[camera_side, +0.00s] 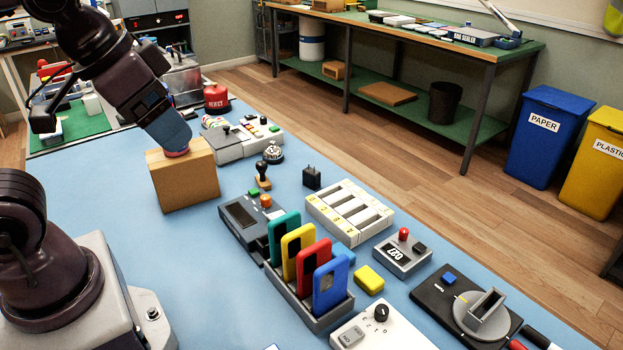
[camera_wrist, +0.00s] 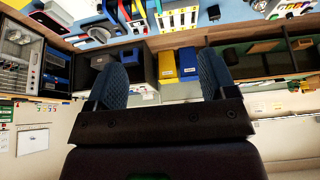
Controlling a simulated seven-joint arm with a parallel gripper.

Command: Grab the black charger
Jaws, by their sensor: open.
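The black charger (camera_side: 312,177) is a small dark block with prongs on top. My gripper (camera_side: 172,138) is at the upper left of the side view, over the cardboard box in the picture and well left of the charger. The wrist view shows its two blue fingers (camera_wrist: 161,78) wide apart with nothing between them.
The cardboard box (camera_side: 186,181) stands by my gripper. A control console (camera_side: 236,138) and silver bell (camera_side: 273,153) are behind the charger. A grey device (camera_side: 246,222) and a rack (camera_side: 306,304) of coloured phones are in front. The table left of the rack is clear.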

